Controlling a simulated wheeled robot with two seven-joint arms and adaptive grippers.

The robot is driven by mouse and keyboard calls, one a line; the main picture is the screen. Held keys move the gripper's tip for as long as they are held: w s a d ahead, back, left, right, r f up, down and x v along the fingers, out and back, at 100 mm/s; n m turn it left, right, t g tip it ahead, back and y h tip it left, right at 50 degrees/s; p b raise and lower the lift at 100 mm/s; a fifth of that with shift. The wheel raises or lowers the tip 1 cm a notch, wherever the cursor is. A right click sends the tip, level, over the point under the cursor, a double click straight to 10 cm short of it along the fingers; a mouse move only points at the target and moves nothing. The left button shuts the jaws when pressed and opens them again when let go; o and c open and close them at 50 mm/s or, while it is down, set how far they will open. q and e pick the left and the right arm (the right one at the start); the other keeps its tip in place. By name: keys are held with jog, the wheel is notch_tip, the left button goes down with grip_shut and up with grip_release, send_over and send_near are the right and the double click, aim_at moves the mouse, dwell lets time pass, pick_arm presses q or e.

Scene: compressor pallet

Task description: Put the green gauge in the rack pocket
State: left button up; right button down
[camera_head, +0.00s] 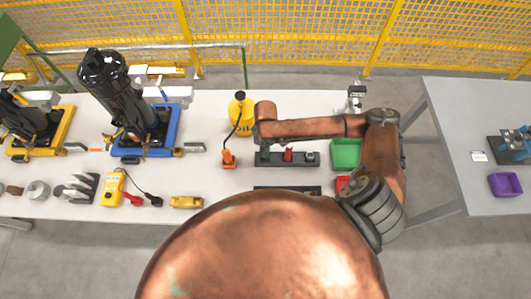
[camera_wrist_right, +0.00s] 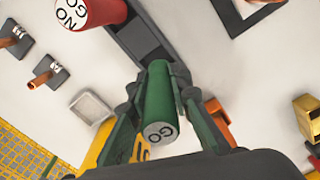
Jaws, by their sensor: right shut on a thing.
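The green gauge (camera_wrist_right: 158,90) is a short cylinder with "GO" on the end facing the camera in the right wrist view. My right gripper (camera_wrist_right: 160,84) is shut on it, one finger on each side. The gauge overlaps the end of the dark rack (camera_wrist_right: 128,32) in that view; I cannot tell whether they touch. My left gripper is out of view.
A yellow bottle (camera_head: 240,112) and an orange tool (camera_head: 229,160) stand left of the rack. A green bin (camera_head: 346,153) and red bin (camera_head: 343,182) lie right of it. A black compressor (camera_head: 143,105) on a blue pallet stands farther left. A yellow fence runs behind.

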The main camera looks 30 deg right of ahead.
jog(key=shift+w+d+f, duration=0.1)
jog(key=shift+w+f, duration=0.05)
jog(key=shift+f, duration=1.5)
jog(key=shift+f, duration=0.1)
jog(key=c, duration=1.8)
grip_release()
jog(key=shift+o, duration=0.2)
notch_tip(320, 180, up, 12)
jog(key=shift+r+p, duration=0.1)
jog(key=shift+p, duration=0.5)
